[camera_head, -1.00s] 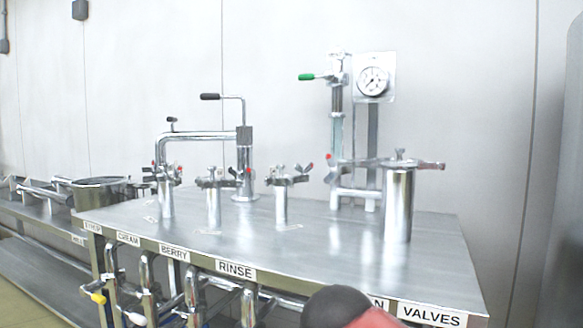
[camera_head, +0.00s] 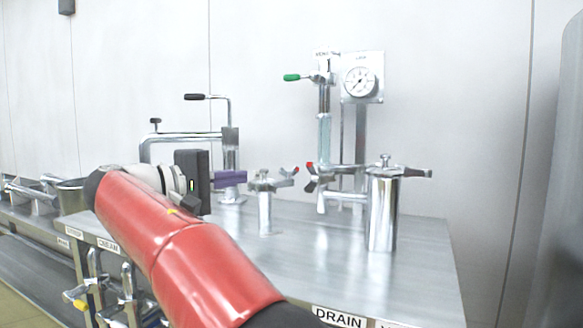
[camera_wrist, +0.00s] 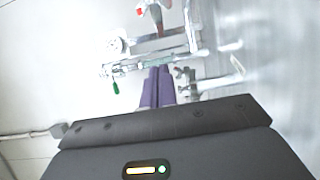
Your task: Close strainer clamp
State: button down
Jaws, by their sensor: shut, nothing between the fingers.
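The likely strainer is a tall shiny steel canister (camera_head: 382,210) at the right of the bench in the head view, with a clamp (camera_head: 388,170) round its top. A lever of that clamp sticks out to the right. Which fitting is the strainer clamp is not certain. A red-tipped wing clamp (camera_head: 311,177) sits just left of the canister. My gripper (camera_head: 244,176) has purple fingers pressed together, empty, pointing right beside a short post (camera_head: 265,208) with a red-tipped clamp. The fingers also show in the wrist view (camera_wrist: 158,72). My arm hides the other short posts.
A pressure gauge (camera_head: 360,83) and a green-handled valve (camera_head: 293,77) stand behind the canister. A bent pipe (camera_head: 185,136) rises behind my gripper. The steel bench top (camera_head: 325,250) is clear in front of the canister. Pipes with levers hang below its front edge.

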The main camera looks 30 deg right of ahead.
send_near(323, 172)
jog(key=shift+w+d, duration=1.1)
jog(key=shift+w, duration=0.2)
jog(key=shift+r, duration=0.3)
